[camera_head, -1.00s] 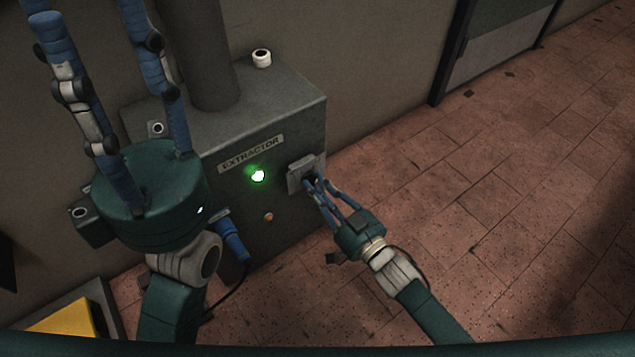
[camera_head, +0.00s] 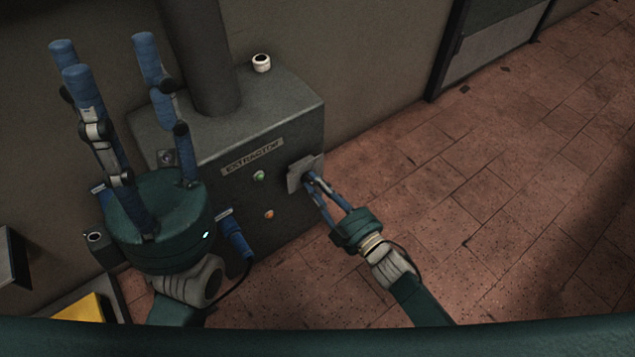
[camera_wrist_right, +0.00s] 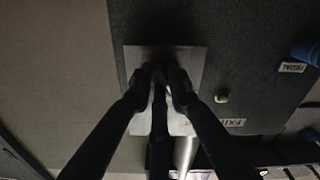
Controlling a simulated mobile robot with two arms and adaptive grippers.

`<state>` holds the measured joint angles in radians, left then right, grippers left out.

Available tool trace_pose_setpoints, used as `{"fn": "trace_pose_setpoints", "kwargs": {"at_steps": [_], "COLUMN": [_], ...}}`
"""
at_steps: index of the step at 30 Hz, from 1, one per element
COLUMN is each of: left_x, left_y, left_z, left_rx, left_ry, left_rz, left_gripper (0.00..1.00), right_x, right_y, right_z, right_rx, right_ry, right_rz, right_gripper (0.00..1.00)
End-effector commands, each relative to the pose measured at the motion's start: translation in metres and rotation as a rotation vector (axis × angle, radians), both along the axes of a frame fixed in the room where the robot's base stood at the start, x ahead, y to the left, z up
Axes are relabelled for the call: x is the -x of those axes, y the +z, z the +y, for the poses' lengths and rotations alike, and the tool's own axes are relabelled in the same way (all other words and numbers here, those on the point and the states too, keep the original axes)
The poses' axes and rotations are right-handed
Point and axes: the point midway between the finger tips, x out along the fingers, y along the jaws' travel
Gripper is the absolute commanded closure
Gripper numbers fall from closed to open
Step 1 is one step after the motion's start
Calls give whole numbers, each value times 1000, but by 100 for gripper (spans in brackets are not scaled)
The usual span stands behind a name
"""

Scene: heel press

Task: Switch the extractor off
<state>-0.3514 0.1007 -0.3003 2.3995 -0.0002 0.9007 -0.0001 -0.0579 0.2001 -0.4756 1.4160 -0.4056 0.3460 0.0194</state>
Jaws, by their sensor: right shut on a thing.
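The extractor (camera_head: 225,135) is a dark grey box with an "EXTRACTOR" label, standing against the wall. Its small green lamp (camera_head: 259,176) is unlit; it also shows in the right wrist view (camera_wrist_right: 221,97). The pale switch plate (camera_head: 299,174) is on the right of the box's front; the wrist view shows it too (camera_wrist_right: 190,58). My right gripper (camera_head: 313,181) is shut on the switch lever at this plate, and its fingers hide most of the lever. My left gripper (camera_head: 108,60) is open and empty, its fingers pointing up to the left of the box.
An orange button or lamp (camera_head: 269,214) sits below the green one. A yellow surface (camera_head: 82,309) lies at the lower left. The tiled floor (camera_head: 500,200) at right is clear.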

Motion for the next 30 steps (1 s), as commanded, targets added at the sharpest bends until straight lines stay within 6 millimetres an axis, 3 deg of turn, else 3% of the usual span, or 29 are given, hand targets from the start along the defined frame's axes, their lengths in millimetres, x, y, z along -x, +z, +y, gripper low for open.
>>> {"fn": "trace_pose_setpoints", "kwargs": {"at_steps": [23, 24, 27, 30], "left_x": [0, 0, 0, 0], "left_y": [3, 3, 3, 3], "left_z": [0, 0, 0, 0], "left_rx": [0, 0, 0, 0], "left_ry": [0, 0, 0, 0], "left_rz": [1, 1, 0, 0], "left_gripper": [60, 60, 60, 60], "right_x": [0, 0, 0, 0], "right_y": [0, 0, 0, 0], "right_z": [0, 0, 0, 0], "right_rx": [92, 91, 91, 90], "right_ry": [0, 0, 0, 1], "right_rz": [-65, -65, -65, -65], "right_gripper": [100, 81, 64, 64]}}
